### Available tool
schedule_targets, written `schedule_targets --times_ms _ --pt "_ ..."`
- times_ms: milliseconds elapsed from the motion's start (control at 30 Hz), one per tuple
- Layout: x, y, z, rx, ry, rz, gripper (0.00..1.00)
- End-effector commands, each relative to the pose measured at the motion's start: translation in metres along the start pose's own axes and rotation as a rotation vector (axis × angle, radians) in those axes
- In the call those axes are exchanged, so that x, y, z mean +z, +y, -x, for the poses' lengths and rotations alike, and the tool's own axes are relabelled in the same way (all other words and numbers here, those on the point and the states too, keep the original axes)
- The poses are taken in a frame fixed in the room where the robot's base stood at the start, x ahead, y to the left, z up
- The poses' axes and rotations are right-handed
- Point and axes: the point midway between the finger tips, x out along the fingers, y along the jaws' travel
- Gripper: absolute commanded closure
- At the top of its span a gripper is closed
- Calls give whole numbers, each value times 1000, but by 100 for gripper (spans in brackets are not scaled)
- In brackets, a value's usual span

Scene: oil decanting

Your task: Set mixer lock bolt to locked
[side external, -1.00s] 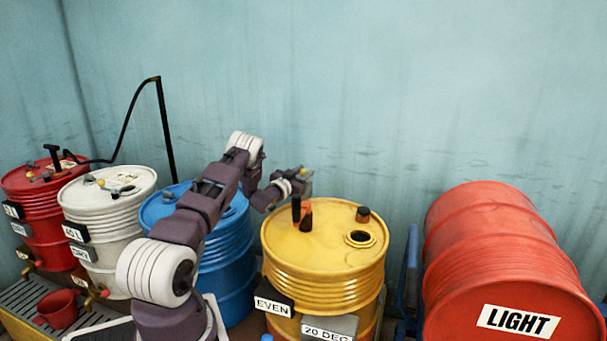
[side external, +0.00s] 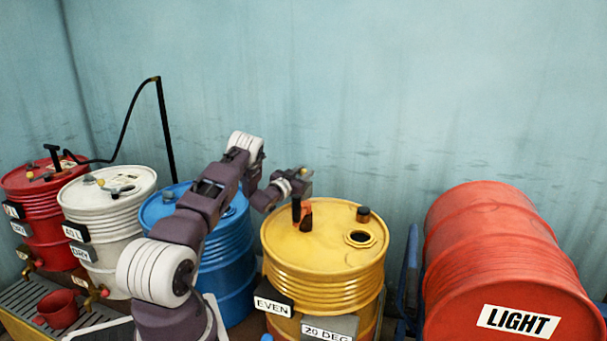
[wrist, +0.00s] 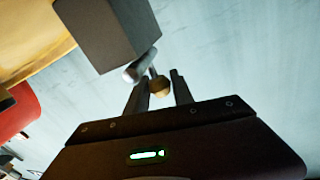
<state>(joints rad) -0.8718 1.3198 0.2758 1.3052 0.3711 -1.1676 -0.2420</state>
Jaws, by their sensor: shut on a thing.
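The lock bolt shows in the wrist view as a grey rod (wrist: 140,67) with a small stem and a round brass knob (wrist: 159,87). The rod comes out of the end of a dark block (wrist: 112,30). My gripper (wrist: 160,80) has its two fingers on either side of the brass knob and is shut on it. In the side external view my gripper (side external: 304,174) is small, above the back left part of the yellow drum's lid (side external: 330,250). The bolt is too small there to read its position.
The yellow drum's lid bears a dark upright post (side external: 296,208), a dark cap (side external: 363,214) and an open bung hole (side external: 359,238). A blue drum (side external: 235,270) stands under my arm. A red drum marked LIGHT (side external: 500,250) lies at the right.

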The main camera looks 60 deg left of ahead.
Motion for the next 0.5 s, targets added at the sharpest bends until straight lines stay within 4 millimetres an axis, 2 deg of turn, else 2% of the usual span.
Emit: schedule_targets --times_ms 367,500 --pt "0 1 1 1 1 1 100" --pt "0 4 23 0 -3 3 100"
